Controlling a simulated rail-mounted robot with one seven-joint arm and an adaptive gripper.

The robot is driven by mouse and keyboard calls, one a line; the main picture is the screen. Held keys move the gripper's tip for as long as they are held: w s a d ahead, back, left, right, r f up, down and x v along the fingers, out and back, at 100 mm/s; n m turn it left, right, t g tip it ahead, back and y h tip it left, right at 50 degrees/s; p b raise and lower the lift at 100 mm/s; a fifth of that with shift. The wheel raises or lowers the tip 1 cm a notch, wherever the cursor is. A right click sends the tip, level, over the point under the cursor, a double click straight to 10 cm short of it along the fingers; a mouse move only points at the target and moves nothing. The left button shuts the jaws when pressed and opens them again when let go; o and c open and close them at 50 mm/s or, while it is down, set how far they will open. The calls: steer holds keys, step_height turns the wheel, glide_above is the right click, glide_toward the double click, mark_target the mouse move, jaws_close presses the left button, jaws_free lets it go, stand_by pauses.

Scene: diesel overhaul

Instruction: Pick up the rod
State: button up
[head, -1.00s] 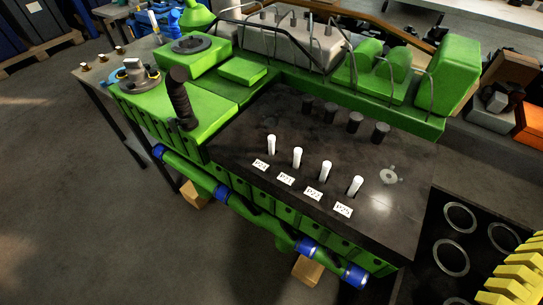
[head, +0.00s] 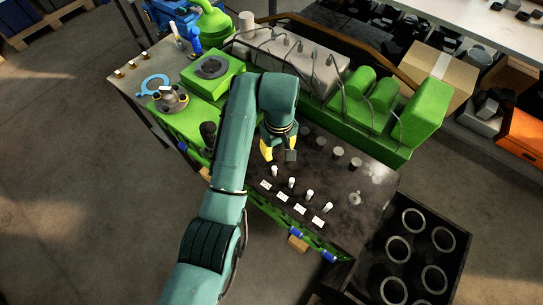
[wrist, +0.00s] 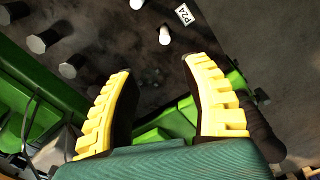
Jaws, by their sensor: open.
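Several short white rods stand upright in a row on the dark deck (head: 375,190), the one nearest my gripper being this rod (head: 274,171). White label cards (head: 282,197) lie beside them. My gripper (head: 278,155) is over the deck, close to that end of the row. In the wrist view, my gripper (wrist: 160,72) has its yellow-padded fingers wide apart with nothing between them. Another rod is cut off at the top edge.
Dark stub cylinders (head: 338,152) stand in a row behind the rods. Green engine parts (head: 372,95) rise at the back. A dark ribbed grip (head: 208,134) stands left of my arm. A black tray with rings (head: 400,248) lies at the right.

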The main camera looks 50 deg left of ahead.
mark_target(274, 172)
steer(key=f+b, duration=0.3)
steer(key=f, duration=0.8)
steer(key=shift+s+f, duration=0.2)
steer(key=f, duration=0.1)
steer(key=f+b, duration=0.1)
steer(key=f, duration=0.1)
steer(key=f+b, duration=0.1)
steer(key=f, duration=0.1)
steer(key=shift+a+f, duration=0.2)
steer(key=shift+a, duration=0.2)
steer(key=shift+r, duration=0.1)
jaws_close()
